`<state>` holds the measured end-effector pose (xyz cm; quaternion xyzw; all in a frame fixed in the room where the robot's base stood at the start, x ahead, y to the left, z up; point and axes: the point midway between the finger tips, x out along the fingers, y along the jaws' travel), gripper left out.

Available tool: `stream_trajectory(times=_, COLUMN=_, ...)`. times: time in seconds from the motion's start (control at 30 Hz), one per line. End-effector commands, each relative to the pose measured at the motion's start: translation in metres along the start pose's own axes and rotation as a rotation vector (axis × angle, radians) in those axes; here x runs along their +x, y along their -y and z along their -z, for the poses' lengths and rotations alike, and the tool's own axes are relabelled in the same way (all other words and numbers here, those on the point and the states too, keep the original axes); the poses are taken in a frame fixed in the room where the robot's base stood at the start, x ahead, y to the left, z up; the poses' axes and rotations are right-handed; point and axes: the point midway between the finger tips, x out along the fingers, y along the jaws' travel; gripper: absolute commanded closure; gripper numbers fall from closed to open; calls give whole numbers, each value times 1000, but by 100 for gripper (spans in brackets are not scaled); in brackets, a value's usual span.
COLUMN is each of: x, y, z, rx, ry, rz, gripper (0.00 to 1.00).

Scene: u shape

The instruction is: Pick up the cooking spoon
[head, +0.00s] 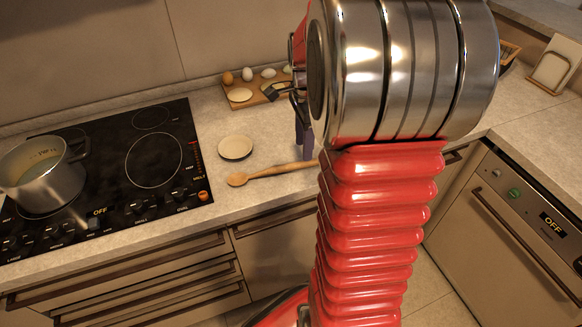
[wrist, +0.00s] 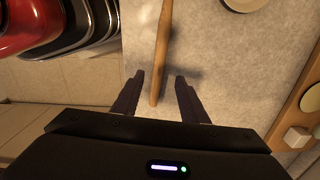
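The wooden cooking spoon (head: 270,172) lies on the light counter in the head view, its bowl to the left and its handle pointing right, behind my arm. In the wrist view, the spoon's handle (wrist: 161,50) runs down from the top edge and its end lies between my fingers. My gripper (wrist: 160,75) is open, with one dark finger on each side of the handle and a visible gap on both sides. In the head view, a dark finger (head: 302,130) shows above the handle; my arm hides the rest. I cannot tell the exact height above the counter.
A small round plate (head: 235,147) lies just behind the spoon. A wooden tray (head: 271,99) with eggs stands further back. A pot (head: 45,180) sits on the black cooktop (head: 130,125) at left. The counter's front edge runs close to the spoon.

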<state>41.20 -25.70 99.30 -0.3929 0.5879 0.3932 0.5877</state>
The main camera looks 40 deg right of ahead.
Motion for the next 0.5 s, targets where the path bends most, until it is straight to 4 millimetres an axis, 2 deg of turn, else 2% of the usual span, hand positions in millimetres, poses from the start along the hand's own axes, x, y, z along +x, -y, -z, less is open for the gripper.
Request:
stream_trajectory(times=0.37, x=3, y=0, z=0, rx=0, ry=0, rz=0, gripper=60)
stream_trajectory(times=0.5, x=13, y=-1, z=0, rx=0, ry=0, rz=-1, gripper=60)
